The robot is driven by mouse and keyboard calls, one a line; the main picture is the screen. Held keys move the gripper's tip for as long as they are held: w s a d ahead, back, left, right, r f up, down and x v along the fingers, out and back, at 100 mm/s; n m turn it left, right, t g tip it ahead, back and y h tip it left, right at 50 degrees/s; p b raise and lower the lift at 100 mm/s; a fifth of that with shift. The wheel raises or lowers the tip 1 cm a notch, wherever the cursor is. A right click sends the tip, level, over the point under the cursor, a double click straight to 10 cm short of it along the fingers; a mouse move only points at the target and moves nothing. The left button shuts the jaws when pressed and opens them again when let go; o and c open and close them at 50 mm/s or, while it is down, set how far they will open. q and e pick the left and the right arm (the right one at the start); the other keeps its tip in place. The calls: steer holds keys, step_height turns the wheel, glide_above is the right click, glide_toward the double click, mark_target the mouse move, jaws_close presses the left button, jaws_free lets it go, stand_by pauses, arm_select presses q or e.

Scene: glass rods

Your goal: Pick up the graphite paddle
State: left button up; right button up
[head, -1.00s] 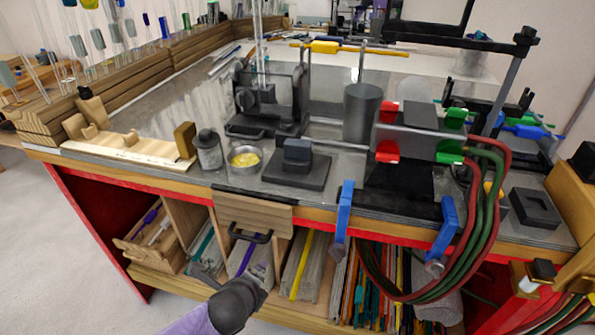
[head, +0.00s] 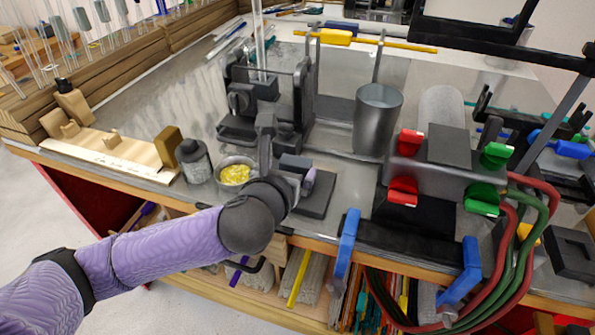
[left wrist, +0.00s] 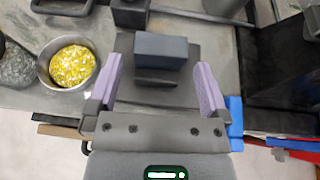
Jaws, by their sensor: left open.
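The graphite paddle appears to be the dark grey flat plate (head: 318,202) with a raised block on top, lying near the bench's front edge, right of the yellow-filled bowl. In the left wrist view its block (left wrist: 160,50) stands upright on the plate. My left gripper (head: 288,160) is above the plate and partly hides it. In the left wrist view the open gripper (left wrist: 159,68) has its lavender fingers on either side of the block's near part, with gaps on both sides. Contact is not visible. My right gripper is not in view.
A metal bowl of yellow grains (head: 235,172) and a dark jar (head: 194,160) stand to the left. A black clamp stand (head: 240,128) is behind, with a metal cylinder (head: 377,120) at right. A burner with red and green clips (head: 440,178) and hoses stands further right.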

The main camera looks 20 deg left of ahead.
mark_target(294, 166)
arm_select(q)
steer(key=b+x, duration=0.1)
steer(key=x, duration=0.4)
steer(key=shift+d+f, duration=0.1)
steer(key=shift+f, duration=0.15)
steer(key=shift+r, duration=0.1)
steer(key=c, duration=1.2)
